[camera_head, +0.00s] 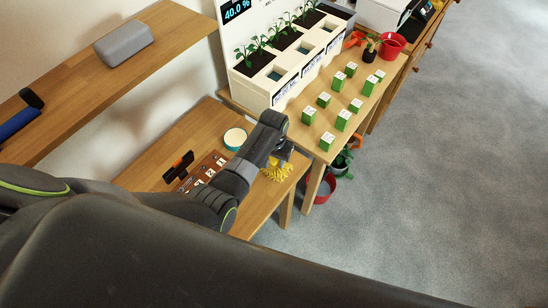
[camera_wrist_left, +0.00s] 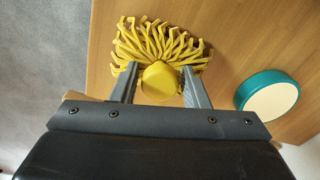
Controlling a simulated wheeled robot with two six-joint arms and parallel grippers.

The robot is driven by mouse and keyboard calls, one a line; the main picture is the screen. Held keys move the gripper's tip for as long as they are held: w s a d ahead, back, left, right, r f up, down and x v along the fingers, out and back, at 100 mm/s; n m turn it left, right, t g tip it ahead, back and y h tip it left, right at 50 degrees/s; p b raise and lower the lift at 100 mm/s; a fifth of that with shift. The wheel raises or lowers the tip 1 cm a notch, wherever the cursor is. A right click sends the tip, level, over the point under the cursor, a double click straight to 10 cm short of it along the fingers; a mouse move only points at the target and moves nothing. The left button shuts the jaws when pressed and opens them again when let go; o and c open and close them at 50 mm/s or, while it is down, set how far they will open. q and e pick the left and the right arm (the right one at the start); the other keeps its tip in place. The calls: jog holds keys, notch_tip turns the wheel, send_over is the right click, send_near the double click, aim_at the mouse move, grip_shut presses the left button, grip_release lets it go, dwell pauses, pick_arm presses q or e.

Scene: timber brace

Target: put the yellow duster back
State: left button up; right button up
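The yellow duster (camera_head: 277,173) lies on the low wooden table near its right end, partly under my left gripper (camera_head: 284,152). In the left wrist view the duster (camera_wrist_left: 158,42) shows a fan of yellow strands and a round yellow knob (camera_wrist_left: 160,80). My left gripper's fingers (camera_wrist_left: 160,75) stand on both sides of the knob, with a narrow gap visible at each side, so it looks open around the knob. My right gripper is not in view.
A teal round tin with a pale top (camera_head: 235,138) stands on the low table (camera_head: 262,205); it also shows in the left wrist view (camera_wrist_left: 270,97). A brown slotted board (camera_head: 204,171) lies nearby. A higher table (camera_head: 330,140) holds several green-and-white blocks and a planter (camera_head: 262,92).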

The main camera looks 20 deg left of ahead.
aim_at(274, 159)
pick_arm(q)
jog(key=shift+o, duration=1)
jog(key=shift+r, duration=0.25)
notch_tip(274, 159, up, 12)
jog(key=shift+s, duration=0.15)
jog(key=shift+f, duration=0.1)
